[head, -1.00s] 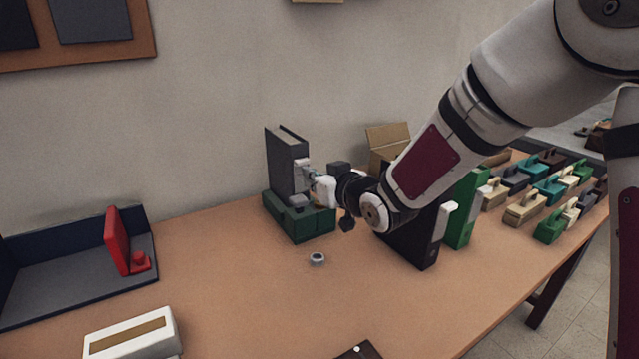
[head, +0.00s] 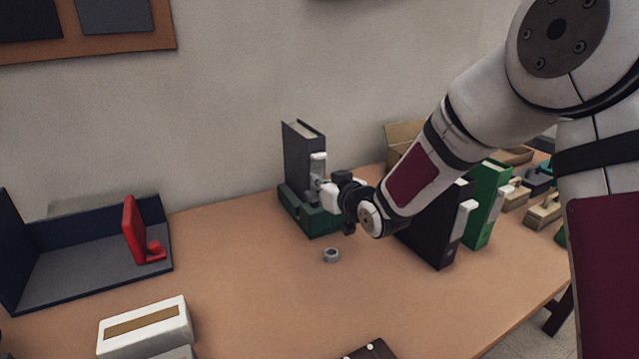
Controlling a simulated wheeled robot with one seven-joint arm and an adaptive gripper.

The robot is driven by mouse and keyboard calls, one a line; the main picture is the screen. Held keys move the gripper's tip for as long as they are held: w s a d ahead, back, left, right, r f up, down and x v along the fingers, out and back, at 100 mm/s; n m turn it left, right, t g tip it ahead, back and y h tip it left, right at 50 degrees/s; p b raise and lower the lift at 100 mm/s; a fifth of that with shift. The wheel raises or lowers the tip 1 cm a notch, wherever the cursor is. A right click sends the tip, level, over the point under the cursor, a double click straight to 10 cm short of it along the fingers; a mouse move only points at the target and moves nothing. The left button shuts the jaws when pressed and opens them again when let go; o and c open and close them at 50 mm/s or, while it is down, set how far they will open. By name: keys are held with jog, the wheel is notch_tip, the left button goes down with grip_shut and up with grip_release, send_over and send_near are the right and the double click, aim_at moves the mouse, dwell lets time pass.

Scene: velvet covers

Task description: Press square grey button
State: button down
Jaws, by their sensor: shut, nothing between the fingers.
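A dark grey binder (head: 301,158) stands upright in a dark green base (head: 318,225) near the wall. The binder has a pale label (head: 318,162) on its spine. My gripper (head: 316,193) is shut and empty, low in front of the binder's spine and over the top of the green base. A small grey block on top of that base, which may be the square grey button, is now mostly hidden around my fingertips. I cannot tell whether my fingertips touch it.
A black binder (head: 431,232) and a green binder (head: 486,205) stand to the right, beside my arm. A small grey ring (head: 331,256) lies in front. A blue tray (head: 85,268) with a red object (head: 135,232) is at left. A white box (head: 145,328) lies in front.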

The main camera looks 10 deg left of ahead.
jog(key=shift+f+b, duration=1.25)
jog(key=shift+f, duration=0.2)
jog(key=shift+r, duration=0.1)
notch_tip(320, 180, up, 5)
jog(key=shift+f+p, duration=0.15)
jog(key=shift+p, duration=0.85)
jog(key=v, duration=1)
jog(key=shift+f+p, duration=0.3)
jog(key=shift+f, duration=0.05)
